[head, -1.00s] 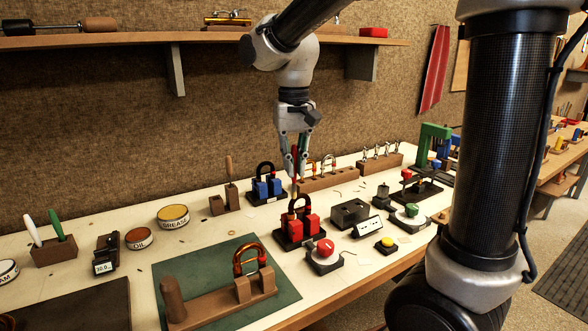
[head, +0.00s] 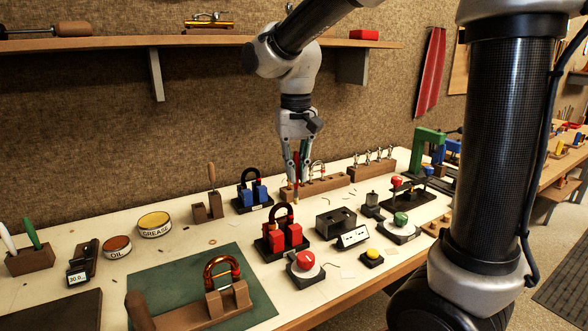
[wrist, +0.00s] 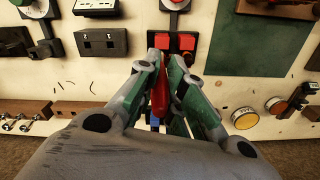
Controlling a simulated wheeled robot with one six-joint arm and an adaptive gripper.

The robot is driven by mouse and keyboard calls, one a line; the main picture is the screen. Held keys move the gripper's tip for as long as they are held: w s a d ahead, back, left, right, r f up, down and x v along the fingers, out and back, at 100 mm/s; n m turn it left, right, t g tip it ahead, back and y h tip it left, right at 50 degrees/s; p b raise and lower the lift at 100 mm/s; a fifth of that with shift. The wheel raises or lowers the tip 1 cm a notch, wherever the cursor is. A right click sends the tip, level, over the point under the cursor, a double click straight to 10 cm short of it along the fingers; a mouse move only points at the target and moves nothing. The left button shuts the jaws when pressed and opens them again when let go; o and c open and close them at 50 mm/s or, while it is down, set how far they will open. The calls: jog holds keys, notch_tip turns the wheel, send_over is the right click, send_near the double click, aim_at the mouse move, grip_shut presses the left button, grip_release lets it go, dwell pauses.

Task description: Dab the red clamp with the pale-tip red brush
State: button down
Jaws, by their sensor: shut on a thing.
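My gripper (head: 298,172) is shut on the red brush (head: 297,168), which hangs upright with its pale tip (head: 297,194) down. The brush's red handle (wrist: 160,96) also shows between the fingers in the wrist view. The red clamp (head: 284,237), two red blocks on a dark base with a dark, red-banded arch, stands on the bench. In the head view the brush tip is above and slightly right of the arch, with no visible contact. In the wrist view the clamp's red blocks (wrist: 186,42) show beyond the fingertips; the brush tip is hidden there.
A blue clamp (head: 251,195) stands behind left. A dark socket box (head: 335,222) and a round base with a red knob (head: 305,262) stand close by. A green mat (head: 255,297) with a wooden fixture lies in front left. A wooden rack (head: 328,183) stands behind the gripper.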

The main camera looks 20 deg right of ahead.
aim_at(296, 189)
jog(key=shift+f, duration=2.65)
jog(key=shift+f, duration=0.55)
jog(key=shift+r, duration=3.55)
